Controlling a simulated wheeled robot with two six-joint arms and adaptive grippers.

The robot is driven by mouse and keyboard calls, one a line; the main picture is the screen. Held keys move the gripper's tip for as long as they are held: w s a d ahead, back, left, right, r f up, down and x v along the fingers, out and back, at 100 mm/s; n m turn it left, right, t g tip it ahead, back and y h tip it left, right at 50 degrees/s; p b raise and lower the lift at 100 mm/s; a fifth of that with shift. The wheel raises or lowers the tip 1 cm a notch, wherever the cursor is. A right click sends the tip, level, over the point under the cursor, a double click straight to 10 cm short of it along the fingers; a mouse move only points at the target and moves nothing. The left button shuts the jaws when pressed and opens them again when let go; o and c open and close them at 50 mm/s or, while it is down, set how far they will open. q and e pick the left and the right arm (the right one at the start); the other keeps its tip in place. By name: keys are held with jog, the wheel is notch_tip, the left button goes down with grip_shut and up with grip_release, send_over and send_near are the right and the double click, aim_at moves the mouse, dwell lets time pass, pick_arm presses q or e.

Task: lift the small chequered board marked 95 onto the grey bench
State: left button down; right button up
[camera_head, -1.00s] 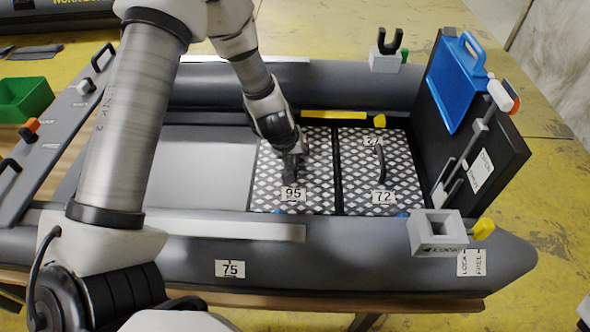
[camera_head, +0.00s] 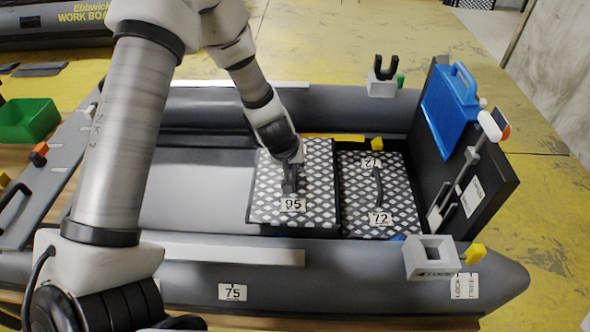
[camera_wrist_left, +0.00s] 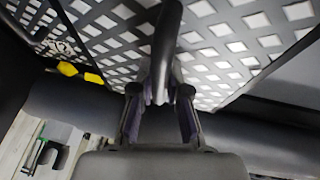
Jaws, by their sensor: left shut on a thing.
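The small chequered board marked 95 (camera_head: 315,190) is black and white and hangs level, a little above the boat's floor, with a dark gap under its near edge. My left gripper (camera_head: 290,178) is shut on its dark handle. In the left wrist view the fingers (camera_wrist_left: 160,98) close around the handle bar (camera_wrist_left: 168,40), with the board's chequered face (camera_wrist_left: 225,45) beyond. A smooth grey surface (camera_head: 195,190) inside the boat lies just left of the board; it may be the grey bench, but I cannot be sure. My right gripper is out of view.
A second chequered board marked 72 (camera_head: 385,200) lies close on the right. Beyond it stands a dark transom (camera_head: 490,190) with a blue case (camera_head: 452,100). The grey near tube (camera_head: 350,275) runs along the front. A green bin (camera_head: 28,120) is far left.

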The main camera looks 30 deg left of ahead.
pick_arm(q)
notch_tip(320, 180, up, 6)
jog(key=p, duration=0.2)
jog(key=shift+f+p, duration=0.15)
jog(key=shift+p, duration=0.25)
notch_tip(320, 180, up, 15)
jog(key=p, duration=1.6)
jog(key=shift+r+p, duration=0.2)
jog(key=shift+p, duration=0.1)
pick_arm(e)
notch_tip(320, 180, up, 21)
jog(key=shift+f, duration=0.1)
pick_arm(q)
jog(key=s+d+f+m+h, duration=0.1)
jog(key=s+d+m+h, duration=0.2)
jog(key=d+m, duration=0.4)
jog(key=d, duration=0.7)
jog(key=shift+s+f+g, duration=0.15)
jog(key=shift+f+g, duration=0.15)
jog(key=shift+f, duration=0.1)
